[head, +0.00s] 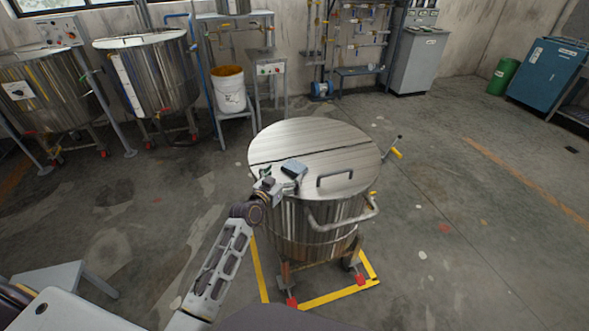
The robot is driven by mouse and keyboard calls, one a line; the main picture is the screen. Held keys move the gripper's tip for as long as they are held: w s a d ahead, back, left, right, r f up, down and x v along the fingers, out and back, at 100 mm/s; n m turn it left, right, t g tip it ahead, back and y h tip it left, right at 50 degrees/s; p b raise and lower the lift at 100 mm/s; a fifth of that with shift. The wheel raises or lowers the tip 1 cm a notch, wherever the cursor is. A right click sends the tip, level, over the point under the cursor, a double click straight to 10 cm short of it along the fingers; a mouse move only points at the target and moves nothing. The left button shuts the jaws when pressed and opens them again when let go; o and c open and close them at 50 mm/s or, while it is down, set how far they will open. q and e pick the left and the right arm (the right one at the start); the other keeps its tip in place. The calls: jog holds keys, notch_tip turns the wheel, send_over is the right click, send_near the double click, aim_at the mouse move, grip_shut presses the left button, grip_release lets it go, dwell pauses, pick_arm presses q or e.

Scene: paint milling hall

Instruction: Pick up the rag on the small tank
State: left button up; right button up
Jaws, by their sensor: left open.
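The small tank (318,228) is a steel drum on a wheeled frame, standing in the middle of the head view with its round lid (325,142) on. A small blue-grey rag (294,167) lies on the lid, left of the lid's handle. My left gripper (277,182) is at the lid's near left edge, open and just left of and below the rag in the picture. I cannot tell whether the fingers touch the rag. My right gripper is out of view.
A curved push handle (345,219) sticks out at the tank's front right. Two large steel tanks (160,75) and a white bucket (229,90) stand at the back left. A grey cabinet (417,61) and a blue cabinet (545,72) stand behind. The floor at right is mostly clear.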

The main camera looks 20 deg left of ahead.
aim_at(293, 167)
pick_arm(q)
jog(key=shift+w, duration=0.2)
dwell(0.3)
jog(key=shift+w+d+f, duration=0.1)
jog(key=shift+w+d, duration=0.15)
jog(key=shift+w, duration=0.4)
jog(key=shift+x, duration=1.6)
jog(key=shift+w, duration=0.25)
